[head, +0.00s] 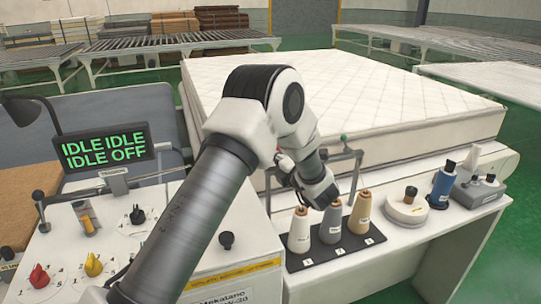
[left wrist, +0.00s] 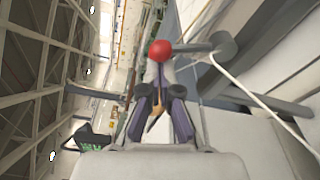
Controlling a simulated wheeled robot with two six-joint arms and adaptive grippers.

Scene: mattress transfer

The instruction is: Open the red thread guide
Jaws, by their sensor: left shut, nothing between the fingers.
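The red thread guide shows a round red knob (left wrist: 160,50) in the left wrist view, beside a grey rod end. In the head view only a small red patch (head: 279,151) shows past my wrist, near the grey guide frame above the thread cones. My left gripper (left wrist: 160,90) is shut and empty, its fingers pointing at the red knob. I cannot tell whether they touch it. In the head view my left gripper (head: 284,163) is partly hidden by my own wrist. A second guide with a green knob (head: 344,137) stands to the right. My right gripper is not in view.
White (head: 299,232), grey (head: 330,226) and tan (head: 360,212) thread cones stand on a black tray (head: 300,262) below my wrist. A control panel with a screen (head: 105,150) is at left. A blue spool (head: 441,187) is at right. A mattress (head: 400,105) lies behind.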

